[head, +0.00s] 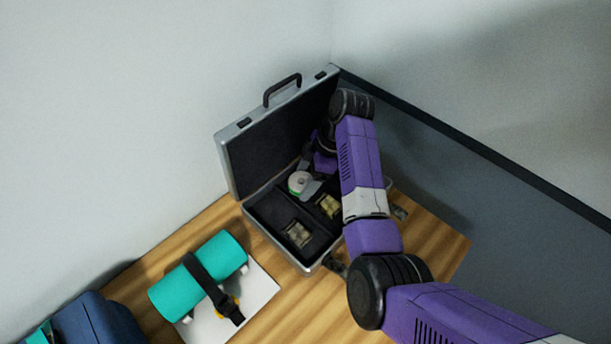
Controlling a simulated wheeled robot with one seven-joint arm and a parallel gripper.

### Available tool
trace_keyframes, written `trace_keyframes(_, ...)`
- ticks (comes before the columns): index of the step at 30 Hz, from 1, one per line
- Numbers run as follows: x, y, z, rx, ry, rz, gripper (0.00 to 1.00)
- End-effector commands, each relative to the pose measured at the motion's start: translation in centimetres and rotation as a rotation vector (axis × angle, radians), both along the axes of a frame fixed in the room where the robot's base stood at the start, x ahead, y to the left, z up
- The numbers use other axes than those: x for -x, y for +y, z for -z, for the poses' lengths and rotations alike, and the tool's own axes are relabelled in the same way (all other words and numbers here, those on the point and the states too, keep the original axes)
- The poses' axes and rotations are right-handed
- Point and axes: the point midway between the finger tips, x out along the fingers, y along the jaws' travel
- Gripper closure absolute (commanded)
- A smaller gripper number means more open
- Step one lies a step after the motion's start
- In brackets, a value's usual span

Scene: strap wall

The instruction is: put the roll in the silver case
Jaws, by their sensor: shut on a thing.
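The silver case (226,165) stands open on the wooden table, its dark-lined lid leaning up at the back by the wall. A small white roll with a green edge (299,182) is at the case, over its left inner part near the lid hinge. My gripper (307,186) reaches down into the case area and is shut on the roll. The fingertips are small and partly hidden by my purple arm. I cannot tell whether the roll touches the case floor. My arm also hides the right part of the case.
Small yellowish items (298,234) lie in the case's dark compartments. A teal cylinder (215,262) with a black strap lies on a white board (258,291) left of the case. A blue object (88,322) is at the lower left. Walls stand close behind.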

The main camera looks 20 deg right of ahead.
Motion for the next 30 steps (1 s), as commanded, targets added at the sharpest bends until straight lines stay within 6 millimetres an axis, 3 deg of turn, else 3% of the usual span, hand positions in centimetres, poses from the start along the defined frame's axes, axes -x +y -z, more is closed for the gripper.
trace_keyframes(10, 0.0, -0.1, 0.4, 0.0, 0.0, 0.001, 0.43)
trace_keyframes(11, 0.0, 0.0, 0.4, 0.0, 0.0, 0.001, 0.25)
trace_keyframes(12, 0.0, 0.0, 0.4, 0.0, 0.0, 0.001, 0.19)
trace_keyframes(24, 0.0, -0.2, -0.2, 0.0, -0.001, 0.001, 0.19)
trace_keyframes(30, 0.3, -1.4, -3.0, 0.002, -0.005, 0.002, 0.19)
